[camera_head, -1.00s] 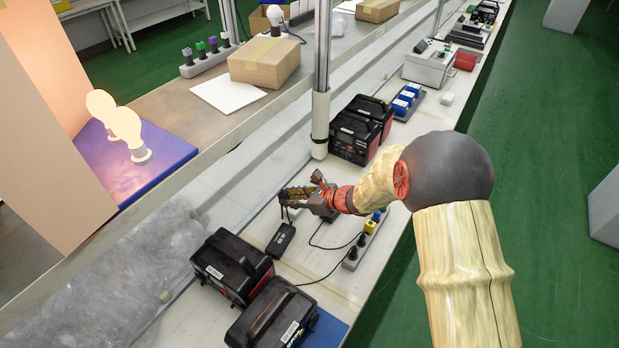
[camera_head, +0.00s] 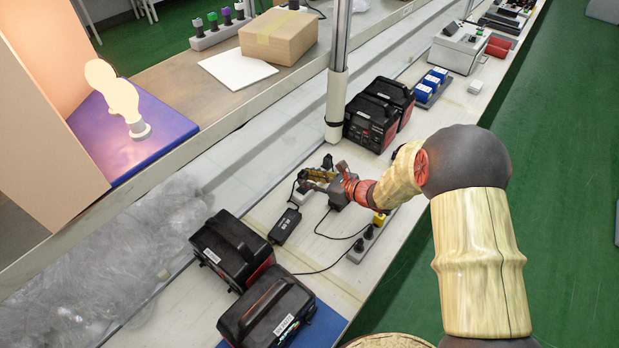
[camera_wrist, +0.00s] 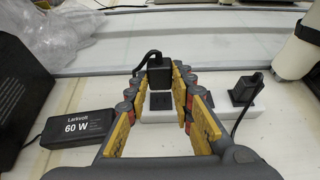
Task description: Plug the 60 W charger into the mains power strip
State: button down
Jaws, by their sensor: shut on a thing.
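The 60 W charger brick (camera_wrist: 78,127), black with a "Larkvolt 60 W" label, lies flat on the bench left of my gripper (camera_wrist: 163,85); it also shows in the head view (camera_head: 285,226). My gripper is shut on a black plug (camera_wrist: 159,70) with a cord leaving its left side. In the head view my gripper (camera_head: 312,180) reaches over the bench. The plug appears at or just above a dark socket (camera_wrist: 160,101) of a white power strip (camera_wrist: 190,115); I cannot tell whether they touch. My fingers hide parts of the strip.
Another black plug (camera_wrist: 245,89) with a cord sits at the strip's right end. A second strip (camera_head: 362,247) with black and yellow plugs lies nearer the bench edge. Black power units (camera_head: 230,250) stand front left, others (camera_head: 372,124) behind. A post (camera_head: 337,105) rises behind my gripper.

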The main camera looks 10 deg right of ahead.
jog(key=shift+f+b, duration=0.5)
jog(key=shift+f, duration=0.55)
jog(key=shift+s+f+b, duration=0.15)
jog(key=shift+f+b, duration=1.05)
dwell(1.3)
